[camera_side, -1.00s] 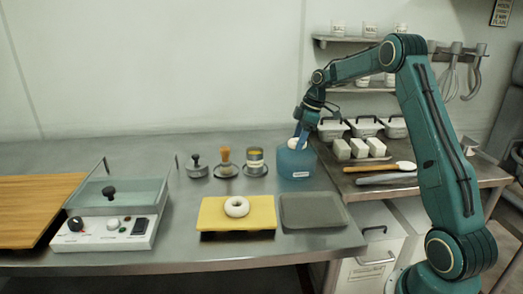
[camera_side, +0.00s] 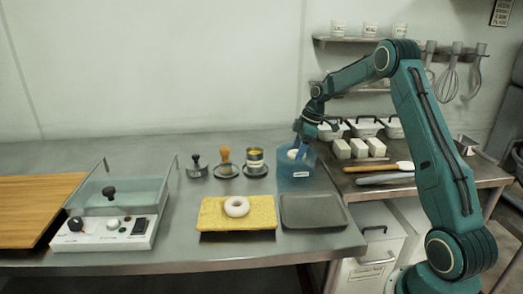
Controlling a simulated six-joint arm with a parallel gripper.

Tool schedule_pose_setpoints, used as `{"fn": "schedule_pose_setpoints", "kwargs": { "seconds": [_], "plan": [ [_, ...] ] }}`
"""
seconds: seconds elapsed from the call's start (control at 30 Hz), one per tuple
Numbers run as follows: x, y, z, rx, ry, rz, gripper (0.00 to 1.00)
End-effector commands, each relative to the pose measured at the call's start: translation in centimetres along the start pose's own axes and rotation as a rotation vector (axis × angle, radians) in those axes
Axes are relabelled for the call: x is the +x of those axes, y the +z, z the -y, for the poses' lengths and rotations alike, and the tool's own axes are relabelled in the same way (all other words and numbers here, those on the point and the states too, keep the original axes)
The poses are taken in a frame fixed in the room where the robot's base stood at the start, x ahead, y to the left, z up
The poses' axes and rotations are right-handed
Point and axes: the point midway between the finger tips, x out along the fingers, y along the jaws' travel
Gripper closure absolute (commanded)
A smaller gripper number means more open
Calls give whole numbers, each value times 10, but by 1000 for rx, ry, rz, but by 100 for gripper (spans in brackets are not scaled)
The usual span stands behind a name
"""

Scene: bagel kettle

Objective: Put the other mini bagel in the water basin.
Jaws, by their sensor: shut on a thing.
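A blue, see-through water basin (camera_side: 297,173) stands at the back right of the steel table. My gripper (camera_side: 296,147) reaches down into its mouth and is shut on a white mini bagel (camera_side: 293,154). This bagel is at the basin's rim level or just below, partly hidden by the fingers and the blue wall. I cannot tell whether it touches the water.
A grey tray (camera_side: 312,211) lies right of the yellow board. Several small items, including a wooden-handled stamp (camera_side: 225,163) and a tin (camera_side: 255,162), stand left of the basin. A glass-walled kettle (camera_side: 113,205) stands at left. White blocks (camera_side: 358,148) are at right.

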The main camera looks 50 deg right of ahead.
Motion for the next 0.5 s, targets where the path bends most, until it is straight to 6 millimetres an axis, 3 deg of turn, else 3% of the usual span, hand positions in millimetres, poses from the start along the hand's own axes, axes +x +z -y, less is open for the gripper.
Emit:
{"fn": "schedule_pose_setpoints", "kwargs": {
  "seconds": [0.07,0.1,0.2,0.5],
  "plan": [
    [0,0,0,0,0,0,61],
    [0,0,0,0,0,0,33],
    [0,0,0,0,0,0,13],
    [0,0,0,0,0,0,13]
  ]
}}
